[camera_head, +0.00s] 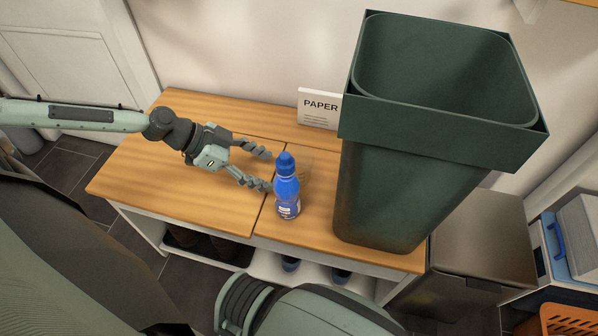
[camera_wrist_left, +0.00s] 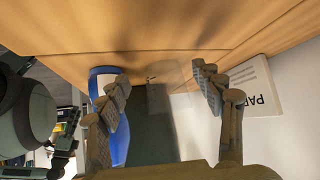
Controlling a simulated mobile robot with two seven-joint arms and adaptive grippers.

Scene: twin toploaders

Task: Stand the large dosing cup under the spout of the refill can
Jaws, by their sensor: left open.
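A faint, clear, cup-like shape (camera_head: 305,163) stands on the wooden bench just behind the blue bottle; its outline is hard to make out. In the left wrist view a see-through shape (camera_wrist_left: 168,74) shows between the fingers, and I cannot tell if it is the large dosing cup. My left gripper (camera_head: 271,170) is open, its fingers spread toward that shape from the left. Its fingers also show in the left wrist view (camera_wrist_left: 162,85), with nothing clamped between them. I cannot make out a refill can or its spout.
A blue bottle (camera_head: 287,190) stands close to the near finger. A tall dark green bin (camera_head: 400,190) fills the bench's right side. A white PAPER sign (camera_head: 318,108) stands at the back. The wooden bench (camera_head: 170,185) is clear on the left. A grey metal bin (camera_head: 480,240) stands right.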

